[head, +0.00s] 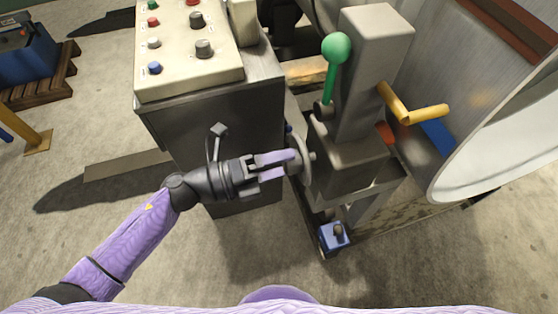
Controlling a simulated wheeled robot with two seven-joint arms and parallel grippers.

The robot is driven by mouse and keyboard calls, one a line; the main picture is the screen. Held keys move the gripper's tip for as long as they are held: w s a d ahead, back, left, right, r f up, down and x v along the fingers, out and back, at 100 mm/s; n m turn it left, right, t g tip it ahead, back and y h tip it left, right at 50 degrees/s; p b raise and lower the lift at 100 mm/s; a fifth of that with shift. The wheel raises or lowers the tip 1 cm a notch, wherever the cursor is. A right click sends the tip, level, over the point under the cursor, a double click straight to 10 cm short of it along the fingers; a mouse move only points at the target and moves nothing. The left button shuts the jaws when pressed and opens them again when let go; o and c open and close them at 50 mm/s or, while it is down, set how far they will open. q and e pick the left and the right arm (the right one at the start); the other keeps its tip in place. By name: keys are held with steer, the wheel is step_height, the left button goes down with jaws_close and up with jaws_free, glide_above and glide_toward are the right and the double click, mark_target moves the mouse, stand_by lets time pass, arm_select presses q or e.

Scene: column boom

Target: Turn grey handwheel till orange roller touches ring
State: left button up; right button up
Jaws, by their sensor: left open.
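The grey handwheel (306,152) is on the left side of the grey column machine (345,165), seen nearly edge-on. My left gripper (292,162) is open, with its purple fingers pointing right at the wheel's rim. The fingers overlap the near part of the wheel, and I cannot tell if they touch it. The orange roller (385,131) shows only in part behind the column. The large metal ring (446,160) stands to its right, with its pale rim facing right. Whether roller and ring touch is hard to see. My right gripper is not in view.
A control cabinet (215,120) with buttons and knobs stands left of the handwheel. The column carries a green-knobbed lever (336,48) and a yellow crank handle (425,114). A small blue block (334,238) is low at the column's foot. Open floor lies in front.

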arm_select(q)
steer(key=shift+a, duration=0.1)
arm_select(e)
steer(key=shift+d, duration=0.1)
arm_select(q)
steer(key=v, duration=0.9)
steer(key=shift+s+a, duration=0.15)
steer(key=shift+a, duration=0.2)
